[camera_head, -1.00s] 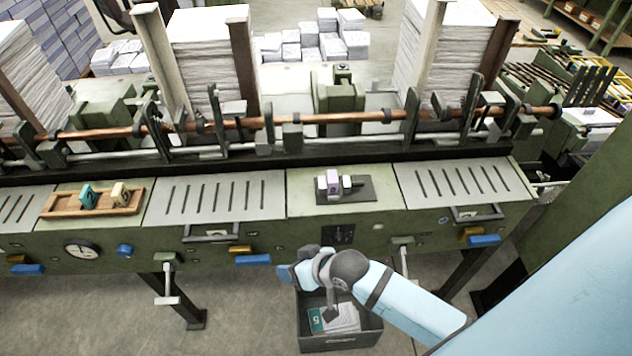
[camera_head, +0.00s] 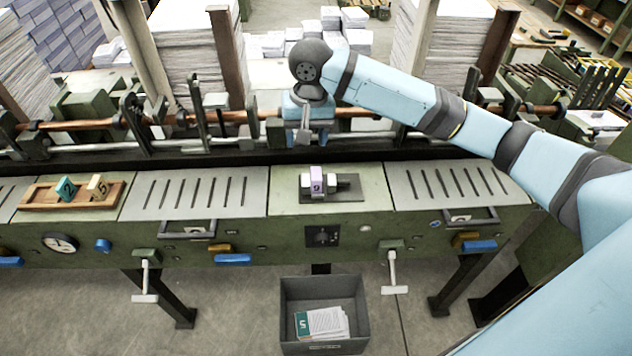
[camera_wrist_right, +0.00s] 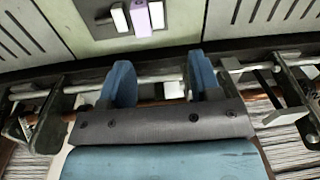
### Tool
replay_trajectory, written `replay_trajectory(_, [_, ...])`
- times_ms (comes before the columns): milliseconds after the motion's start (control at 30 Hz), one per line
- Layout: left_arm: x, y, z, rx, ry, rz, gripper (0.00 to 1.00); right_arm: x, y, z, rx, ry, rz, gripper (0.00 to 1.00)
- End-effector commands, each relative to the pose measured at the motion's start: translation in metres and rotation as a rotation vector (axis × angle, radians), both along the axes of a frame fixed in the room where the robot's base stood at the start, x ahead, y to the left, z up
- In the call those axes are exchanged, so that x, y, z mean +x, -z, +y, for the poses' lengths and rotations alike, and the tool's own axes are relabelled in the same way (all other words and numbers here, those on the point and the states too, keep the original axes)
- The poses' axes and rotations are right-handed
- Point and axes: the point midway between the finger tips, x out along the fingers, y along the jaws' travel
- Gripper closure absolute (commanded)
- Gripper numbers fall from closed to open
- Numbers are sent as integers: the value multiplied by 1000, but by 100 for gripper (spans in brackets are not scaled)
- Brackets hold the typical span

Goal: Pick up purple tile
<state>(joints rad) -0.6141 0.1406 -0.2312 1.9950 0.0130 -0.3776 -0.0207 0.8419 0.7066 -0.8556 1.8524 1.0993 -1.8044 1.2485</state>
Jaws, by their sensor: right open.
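The purple tile (camera_head: 317,181) stands upright on a small dark plate (camera_head: 349,194) on the green machine top, with white blocks (camera_head: 343,182) beside it. It also shows at the top of the right wrist view (camera_wrist_right: 140,18), with a white block (camera_wrist_right: 118,18) to its left. My right gripper (camera_head: 303,137) is above the machine's bar, behind and above the tile and apart from it. In the right wrist view its two blue fingers (camera_wrist_right: 160,80) are spread with nothing between them. My left gripper is not in view.
A wooden tray (camera_head: 45,203) with a teal tile (camera_head: 66,188) and a cream tile (camera_head: 97,187) lies at the left. A copper bar (camera_head: 80,124) runs behind the machine top. A grey bin (camera_head: 285,300) with papers stands on the floor. Slotted plates (camera_head: 170,208) flank the tile.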

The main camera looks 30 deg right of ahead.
Motion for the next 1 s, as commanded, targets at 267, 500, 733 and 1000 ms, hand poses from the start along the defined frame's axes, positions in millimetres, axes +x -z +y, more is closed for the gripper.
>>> replay_trajectory(267, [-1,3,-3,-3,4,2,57,4,-18,-21,-59,80,43,43])
replay_trajectory(500, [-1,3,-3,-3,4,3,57,3,27,-21,-58,80,43,43])
replay_trajectory(733, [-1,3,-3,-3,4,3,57,3,57,-21,-57,79,41,43])
replay_trajectory(1000, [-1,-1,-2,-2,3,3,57,-3,84,-21,-59,78,42,43])
